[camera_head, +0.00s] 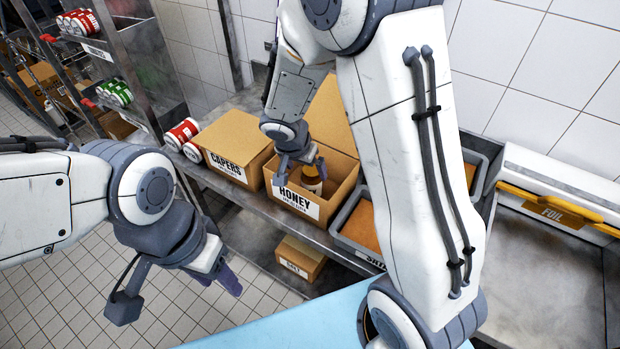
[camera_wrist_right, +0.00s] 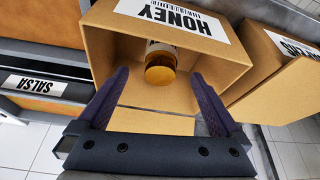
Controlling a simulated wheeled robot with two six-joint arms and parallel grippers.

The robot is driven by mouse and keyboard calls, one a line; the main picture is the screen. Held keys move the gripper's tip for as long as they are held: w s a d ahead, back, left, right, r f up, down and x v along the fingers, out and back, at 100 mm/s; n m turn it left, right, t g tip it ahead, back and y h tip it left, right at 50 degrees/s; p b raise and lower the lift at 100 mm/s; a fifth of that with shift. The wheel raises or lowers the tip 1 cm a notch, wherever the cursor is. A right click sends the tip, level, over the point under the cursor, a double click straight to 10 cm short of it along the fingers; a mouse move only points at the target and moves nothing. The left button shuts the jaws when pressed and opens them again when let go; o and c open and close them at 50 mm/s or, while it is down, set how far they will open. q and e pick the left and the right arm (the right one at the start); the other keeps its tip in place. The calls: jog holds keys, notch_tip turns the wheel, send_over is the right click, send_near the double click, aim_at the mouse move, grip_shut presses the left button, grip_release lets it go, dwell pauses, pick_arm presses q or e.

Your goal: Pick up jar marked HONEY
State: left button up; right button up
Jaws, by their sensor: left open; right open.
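The honey jar (camera_head: 312,180) has an amber body and a pale label. It stands inside the open cardboard box marked HONEY (camera_head: 297,200) on the steel shelf. In the right wrist view the jar (camera_wrist_right: 161,68) shows at the far side of the box, between my open fingers but beyond their tips. My right gripper (camera_wrist_right: 160,85) is open and empty, reaching into the box mouth; in the head view it (camera_head: 290,170) is at the box's left part, beside the jar. My left gripper (camera_head: 222,278) is open and empty, over the floor in front of the shelf.
A closed CAPERS box (camera_head: 228,163) stands left of the HONEY box. A grey bin (camera_head: 358,248) stands close on its right. Red cans (camera_head: 182,132) lie at the far left. A smaller box (camera_head: 300,258) sits below. A FOIL box (camera_head: 553,209) is at right.

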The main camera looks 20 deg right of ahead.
aim_at(309, 176)
jog(key=x, duration=0.5)
jog(key=shift+w+x, duration=0.1)
jog(key=shift+x, duration=1.25)
jog(key=shift+w+x, duration=0.15)
jog(key=shift+x, duration=1.25)
jog(key=shift+r, duration=0.1)
jog(key=shift+c, duration=0.3)
grip_shut()
